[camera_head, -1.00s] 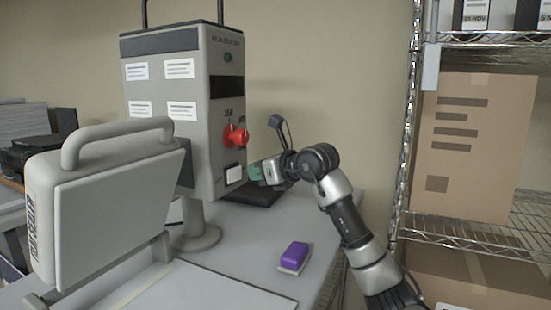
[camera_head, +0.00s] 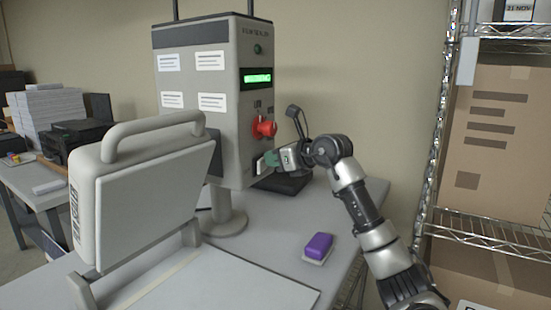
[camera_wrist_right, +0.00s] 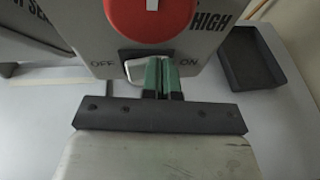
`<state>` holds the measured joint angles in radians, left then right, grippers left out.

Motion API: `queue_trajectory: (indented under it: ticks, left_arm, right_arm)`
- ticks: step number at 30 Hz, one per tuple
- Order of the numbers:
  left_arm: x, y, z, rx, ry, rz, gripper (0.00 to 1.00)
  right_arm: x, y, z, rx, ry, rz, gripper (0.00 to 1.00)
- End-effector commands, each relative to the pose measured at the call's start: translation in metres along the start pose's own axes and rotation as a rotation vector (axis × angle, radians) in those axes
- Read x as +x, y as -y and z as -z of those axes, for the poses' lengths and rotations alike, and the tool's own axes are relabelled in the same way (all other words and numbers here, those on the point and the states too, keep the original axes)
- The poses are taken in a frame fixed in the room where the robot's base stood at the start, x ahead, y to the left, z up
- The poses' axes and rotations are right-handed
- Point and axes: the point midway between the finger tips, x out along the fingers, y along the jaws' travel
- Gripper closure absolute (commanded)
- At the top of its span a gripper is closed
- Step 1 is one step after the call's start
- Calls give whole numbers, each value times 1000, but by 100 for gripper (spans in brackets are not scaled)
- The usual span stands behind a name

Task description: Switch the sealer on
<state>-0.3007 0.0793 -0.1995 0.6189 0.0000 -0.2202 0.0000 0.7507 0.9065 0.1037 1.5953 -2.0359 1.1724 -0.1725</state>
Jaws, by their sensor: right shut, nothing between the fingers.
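The sealer's grey control box (camera_head: 222,150) stands on a post on the bench in the head view. Its display (camera_head: 257,77) glows green. A red knob (camera_head: 264,128) sits below it and also fills the top of the right wrist view (camera_wrist_right: 150,14). Under the knob is a white rocker switch (camera_wrist_right: 134,70) between the marks OFF and ON. My right gripper (camera_wrist_right: 163,64), with green fingertips, is shut and empty. Its tips are at the ON side of the switch and partly cover it; I cannot tell whether they touch. My left gripper is out of view.
The sealer's raised lid with a handle (camera_head: 155,190) stands at the left. A purple sponge-like block (camera_head: 318,246) lies on the bench front. A dark tray (camera_wrist_right: 262,70) is behind my gripper. A wire shelf with cartons (camera_head: 495,150) stands at the right.

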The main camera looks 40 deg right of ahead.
Motion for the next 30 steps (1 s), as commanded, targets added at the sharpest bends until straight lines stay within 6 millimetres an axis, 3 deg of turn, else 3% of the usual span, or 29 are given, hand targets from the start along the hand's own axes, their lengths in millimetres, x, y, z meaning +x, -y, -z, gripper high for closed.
queue_trajectory:
  ticks: [17, 30]
  left_arm:
    - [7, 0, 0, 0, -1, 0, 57]
    - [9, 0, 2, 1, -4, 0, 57]
  right_arm:
    - [-4, -16, 3, 0, -2, -1, 100]
    - [-6, -13, 4, 0, -2, -1, 100]
